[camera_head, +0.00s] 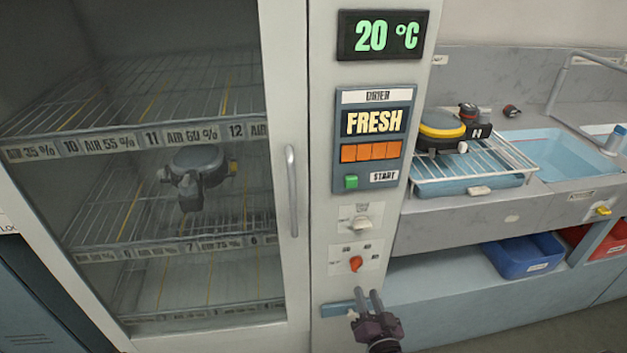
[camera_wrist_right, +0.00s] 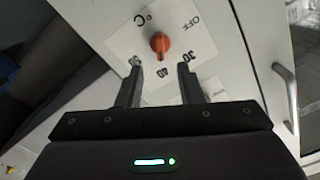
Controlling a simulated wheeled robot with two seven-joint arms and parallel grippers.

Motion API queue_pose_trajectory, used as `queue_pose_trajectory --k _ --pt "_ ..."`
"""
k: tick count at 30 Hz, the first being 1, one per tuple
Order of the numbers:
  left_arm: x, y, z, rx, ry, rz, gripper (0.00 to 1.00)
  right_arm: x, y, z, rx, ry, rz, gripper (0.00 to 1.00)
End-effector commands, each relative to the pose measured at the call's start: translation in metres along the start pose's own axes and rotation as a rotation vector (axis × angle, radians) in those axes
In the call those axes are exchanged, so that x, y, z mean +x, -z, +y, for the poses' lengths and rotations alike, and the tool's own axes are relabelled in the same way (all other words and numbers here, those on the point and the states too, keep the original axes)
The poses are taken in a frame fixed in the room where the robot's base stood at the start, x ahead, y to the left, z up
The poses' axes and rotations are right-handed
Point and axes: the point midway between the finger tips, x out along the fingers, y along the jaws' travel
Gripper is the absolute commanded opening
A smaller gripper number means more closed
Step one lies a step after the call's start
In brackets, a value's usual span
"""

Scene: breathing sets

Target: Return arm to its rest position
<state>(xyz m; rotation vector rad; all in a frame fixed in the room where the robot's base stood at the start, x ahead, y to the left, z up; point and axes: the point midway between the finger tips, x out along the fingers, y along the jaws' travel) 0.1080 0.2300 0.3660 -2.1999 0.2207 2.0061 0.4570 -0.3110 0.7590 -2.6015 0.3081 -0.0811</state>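My right gripper (camera_head: 367,299) is in front of the drier's control column, below the orange-red temperature knob (camera_head: 356,264). In the right wrist view its two fingers (camera_wrist_right: 159,85) stand apart with nothing between them, and the knob (camera_wrist_right: 159,43) shows beyond the fingertips, apart from them. My left gripper is not in either view. The drier cabinet (camera_head: 322,200) has its glass door closed, with a vertical handle (camera_head: 291,190). Its display (camera_head: 383,36) reads 20 °C and its panel (camera_head: 375,122) reads FRESH, with a green START button (camera_head: 351,182).
A breathing set (camera_head: 195,165) hangs inside the drier. On the right, another set (camera_head: 440,130) rests on a wire rack (camera_head: 475,165) beside a sink (camera_head: 560,153). Blue (camera_head: 523,257) and red (camera_head: 603,240) bins stand below. A pale switch (camera_head: 360,223) sits above the knob.

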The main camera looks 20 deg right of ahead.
Motion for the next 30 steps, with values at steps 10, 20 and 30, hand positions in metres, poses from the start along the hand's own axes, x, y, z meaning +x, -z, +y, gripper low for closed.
queue_pose_trajectory --k 10,20,30 --pt "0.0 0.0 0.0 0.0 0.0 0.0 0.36 -0.019 -0.085 0.015 -0.07 -0.034 -0.217 0.34" --pt "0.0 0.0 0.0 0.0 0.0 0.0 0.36 -0.156 -0.281 0.082 -0.379 -0.066 -0.878 0.34" --pt "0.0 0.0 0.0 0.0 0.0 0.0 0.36 -0.327 -0.341 0.181 -0.709 -0.042 -1.435 0.34"
